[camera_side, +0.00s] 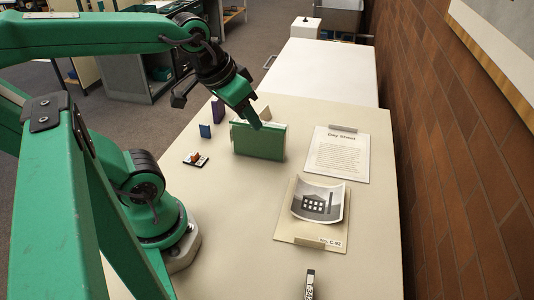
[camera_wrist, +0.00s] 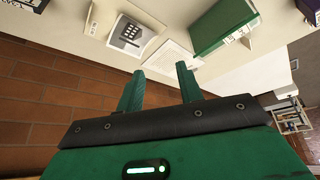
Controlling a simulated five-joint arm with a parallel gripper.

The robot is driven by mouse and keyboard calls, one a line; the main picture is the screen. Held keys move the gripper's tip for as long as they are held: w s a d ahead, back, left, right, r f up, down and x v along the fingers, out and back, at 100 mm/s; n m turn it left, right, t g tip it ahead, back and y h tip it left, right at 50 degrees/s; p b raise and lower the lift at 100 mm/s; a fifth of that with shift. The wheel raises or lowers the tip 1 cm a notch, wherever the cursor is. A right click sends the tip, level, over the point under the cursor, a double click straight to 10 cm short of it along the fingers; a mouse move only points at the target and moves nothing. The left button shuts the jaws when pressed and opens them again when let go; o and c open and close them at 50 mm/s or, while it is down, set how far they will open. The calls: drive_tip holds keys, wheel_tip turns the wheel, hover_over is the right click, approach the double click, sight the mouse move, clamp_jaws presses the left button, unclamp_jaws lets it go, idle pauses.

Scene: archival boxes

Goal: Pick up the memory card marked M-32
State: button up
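My gripper (camera_side: 254,122) points down over the green box (camera_side: 259,143) in the side view, its tip overlapping the box's top edge. In the wrist view its two green fingers (camera_wrist: 160,75) are spread with nothing between them. No marking M-32 is legible in either view. A small black-and-white item with marks (camera_side: 310,284) stands at the near edge of the table in the side view; its text is too small to be sure of. A flat black-and-white piece with an orange bit (camera_side: 195,159) lies left of the green box, its marking unreadable.
A blue piece (camera_side: 205,131) and a purple piece (camera_side: 217,110) stand left of the green box. The Day Sheet (camera_side: 337,160) and a folder (camera_side: 283,231) with a curled photograph (camera_side: 319,204) lie right of it. A brick wall (camera_side: 450,150) bounds the right. The table's front middle is clear.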

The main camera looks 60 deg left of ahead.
drive_tip(key=w+a+f+n+g+y, duration=0.1)
drive_tip(key=w+a+n+g, duration=0.1)
drive_tip(key=w+a+n, duration=0.4)
drive_tip(key=n+g+h, duration=0.1)
drive_tip(key=n+g, duration=0.2)
drive_tip(key=n, duration=1.6)
hover_over(204, 125)
drive_tip(key=f, duration=0.9)
drive_tip(key=w+f, duration=0.1)
drive_tip(key=f, duration=0.3)
drive_tip(key=shift+d+f, duration=0.15)
drive_tip(key=shift+f, duration=0.25)
drive_tip(key=shift+s+a+f, duration=0.3)
drive_tip(key=shift+a+f, duration=0.05)
drive_tip(key=shift+f, duration=1.3)
drive_tip(key=shift+f, duration=0.1)
drive_tip(key=shift+s+d+f, duration=0.1)
drive_tip(key=shift+s+f, duration=0.05)
drive_tip(key=shift+f, duration=2.35)
